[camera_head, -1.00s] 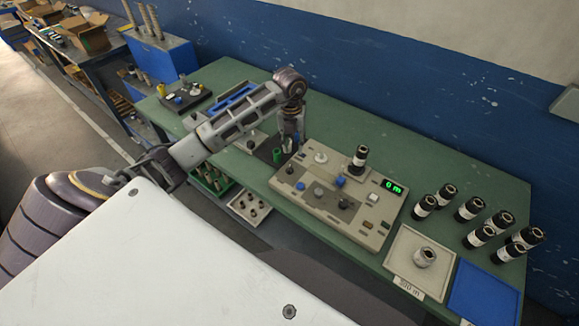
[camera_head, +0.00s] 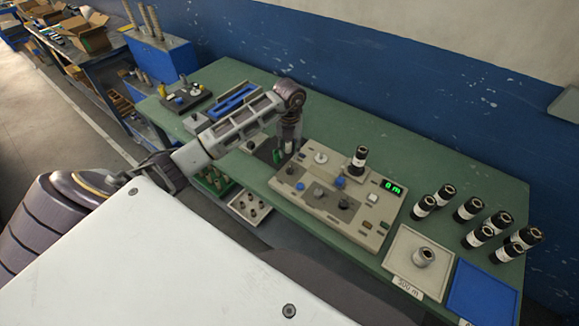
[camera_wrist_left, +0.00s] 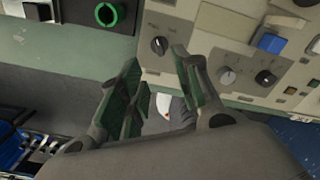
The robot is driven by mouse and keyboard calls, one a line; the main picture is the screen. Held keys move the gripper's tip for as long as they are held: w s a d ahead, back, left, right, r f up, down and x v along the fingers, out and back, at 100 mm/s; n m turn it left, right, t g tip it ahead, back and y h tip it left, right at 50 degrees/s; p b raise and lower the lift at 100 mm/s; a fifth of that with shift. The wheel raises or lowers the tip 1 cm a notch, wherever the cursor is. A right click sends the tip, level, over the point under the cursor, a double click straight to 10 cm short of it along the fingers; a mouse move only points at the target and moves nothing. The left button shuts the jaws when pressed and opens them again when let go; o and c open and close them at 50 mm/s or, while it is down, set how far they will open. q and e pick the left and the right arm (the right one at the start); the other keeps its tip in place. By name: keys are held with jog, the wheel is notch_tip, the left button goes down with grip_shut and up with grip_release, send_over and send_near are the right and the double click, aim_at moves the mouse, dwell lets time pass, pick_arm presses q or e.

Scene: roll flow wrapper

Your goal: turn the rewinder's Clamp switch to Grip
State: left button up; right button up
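The rewinder (camera_head: 372,238) is a beige panel machine on the green bench, with a black roll (camera_head: 359,157) standing on it and a green display (camera_head: 394,187) reading 0 m. My left gripper (camera_head: 284,158) is above the panel's left end. In the left wrist view the gripper (camera_wrist_left: 156,62) is open and empty, green pads apart. A black rotary switch (camera_wrist_left: 159,45) with a pale pointer shows just beyond the gap between the fingertips. The labels are unreadable, so I cannot tell which is Clamp. My right gripper is out of view.
A white tray (camera_head: 397,262) with a grey core and a blue tray (camera_head: 480,305) lie to the right, with several black rolls (camera_head: 472,209) behind. A green-ringed dark knob (camera_wrist_left: 108,14) is left of the panel. The bench behind the rewinder is clear.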

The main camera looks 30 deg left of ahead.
aim_at(289, 169)
pick_arm(q)
notch_tip(289, 169, down, 9)
jog(key=shift+r+p, duration=0.1)
jog(key=shift+p, duration=0.65)
jog(key=shift+f, duration=0.8)
jog(key=shift+c, duration=0.3)
grip_shut()
